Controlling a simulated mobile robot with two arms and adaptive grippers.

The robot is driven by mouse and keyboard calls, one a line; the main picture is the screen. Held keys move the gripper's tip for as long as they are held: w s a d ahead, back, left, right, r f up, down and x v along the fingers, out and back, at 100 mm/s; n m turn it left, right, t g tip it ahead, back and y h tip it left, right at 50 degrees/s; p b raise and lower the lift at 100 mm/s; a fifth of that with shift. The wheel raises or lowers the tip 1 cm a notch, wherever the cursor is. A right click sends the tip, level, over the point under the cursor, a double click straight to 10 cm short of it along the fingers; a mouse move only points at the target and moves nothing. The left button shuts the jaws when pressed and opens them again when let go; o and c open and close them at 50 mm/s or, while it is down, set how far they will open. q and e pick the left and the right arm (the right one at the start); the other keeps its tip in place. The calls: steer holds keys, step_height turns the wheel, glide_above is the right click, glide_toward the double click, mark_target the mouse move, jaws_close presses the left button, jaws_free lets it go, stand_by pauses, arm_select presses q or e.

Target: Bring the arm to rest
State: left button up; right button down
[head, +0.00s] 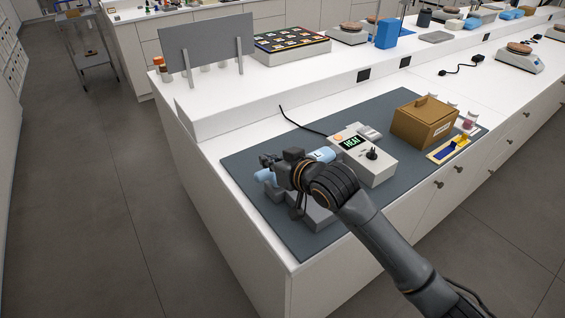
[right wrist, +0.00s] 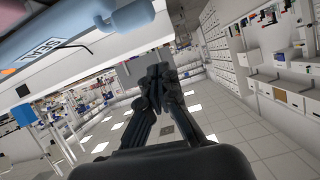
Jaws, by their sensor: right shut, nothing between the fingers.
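My right arm reaches in from the lower right in the head view. Its gripper (head: 268,161) is over the left end of the dark grey mat (head: 245,150), close to a light blue cylinder-shaped part (head: 322,155) that it partly hides. In the right wrist view, the gripper's fingers (right wrist: 157,72) are together with nothing between them, pointing out to the open room. The light blue part (right wrist: 125,18) shows at the upper left of that view, apart from the fingers. My left gripper does not show in either view.
A control box (head: 365,158) reading HEAT stands right of the gripper. A brown lidded box (head: 424,121) and a yellow and blue tray (head: 448,149) are farther right on the mat. A grey panel (head: 207,48) stands on the raised shelf behind. Floor is free at left.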

steer(key=b+v, duration=0.1)
steer(key=v, duration=0.5)
steer(key=s+d+f+m+g+h, duration=0.2)
steer(key=s+d+f+h, duration=0.1)
steer(key=s+d+f, duration=0.55)
steer(key=s+d+f+m+g+h, duration=0.1)
steer(key=s+d+f+g+h, duration=0.15)
steer(key=s+d+f, duration=0.6)
steer(key=s+d+f+m+g+h, duration=0.25)
steer(key=s+d+f, duration=0.25)
steer(key=s+f, duration=0.65)
steer(key=s+f+n+g, duration=0.1)
steer(key=s+f, duration=0.2)
steer(key=f, duration=1.9)
steer(key=s+d+f+g, duration=0.1)
steer(key=s+d+f, duration=0.1)
steer(key=s+f, duration=1.4)
steer(key=shift+s+d+g, duration=0.3)
steer(key=shift+s+d, duration=0.05)
steer(key=shift+s, duration=0.25)
